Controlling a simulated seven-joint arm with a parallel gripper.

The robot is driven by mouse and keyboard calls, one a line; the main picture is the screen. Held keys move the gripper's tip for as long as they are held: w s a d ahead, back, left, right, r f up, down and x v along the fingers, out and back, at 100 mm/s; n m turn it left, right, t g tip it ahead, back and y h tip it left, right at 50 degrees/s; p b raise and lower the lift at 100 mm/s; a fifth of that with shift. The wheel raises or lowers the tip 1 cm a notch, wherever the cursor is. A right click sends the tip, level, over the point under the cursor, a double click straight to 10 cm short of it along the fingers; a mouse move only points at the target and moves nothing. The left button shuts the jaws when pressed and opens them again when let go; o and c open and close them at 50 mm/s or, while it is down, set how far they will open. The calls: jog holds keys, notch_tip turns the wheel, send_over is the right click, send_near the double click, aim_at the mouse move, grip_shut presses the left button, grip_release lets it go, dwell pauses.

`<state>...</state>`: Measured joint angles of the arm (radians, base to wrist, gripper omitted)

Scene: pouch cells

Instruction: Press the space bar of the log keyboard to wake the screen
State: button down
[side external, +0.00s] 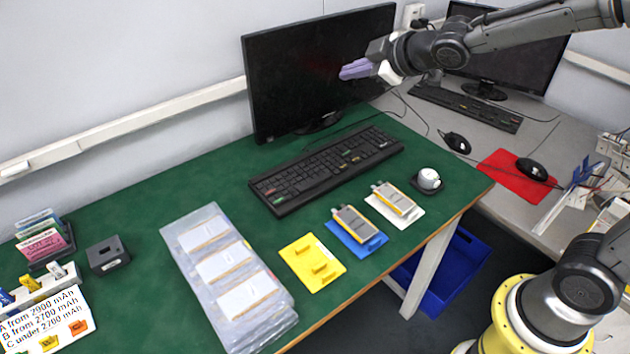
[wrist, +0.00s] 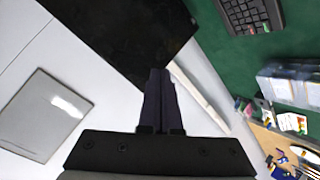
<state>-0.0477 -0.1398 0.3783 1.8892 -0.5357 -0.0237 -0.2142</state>
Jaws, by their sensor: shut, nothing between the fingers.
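The log keyboard (side external: 326,168) is black and lies on the green bench mat in front of a dark monitor (side external: 318,70). Its space bar cannot be told apart clearly at this size. Part of the keyboard also shows at the top right of the wrist view (wrist: 250,12). My gripper (side external: 345,73) is shut and empty, its purple fingers held high in front of the monitor's right part, well above and behind the keyboard. In the wrist view the closed fingers (wrist: 158,80) point towards the dark screen (wrist: 125,30). The screen is black.
A yellow plate (side external: 312,277), a blue plate (side external: 345,240) and a white plate (side external: 394,210) line the bench front; the blue and white ones hold pouch cells. Clear trays (side external: 215,240) stand left of them. A second keyboard (side external: 465,107) lies on the grey desk.

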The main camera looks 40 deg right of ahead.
jog(key=w+a+f+n+g+y, duration=0.1)
jog(key=w+a+f, duration=0.15)
jog(key=f, duration=0.25)
jog(key=w+a+f+n, duration=0.1)
jog(key=w+f, duration=0.2)
jog(key=f, duration=0.2)
jog(key=g, duration=0.2)
send_over(315, 183)
notch_tip(315, 183, down, 8)
jog(key=shift+s+d, duration=0.3)
jog(key=shift+d, duration=0.15)
jog(key=shift+f, duration=4.35)
jog(key=shift+f, duration=0.1)
jog(key=shift+f, duration=0.3)
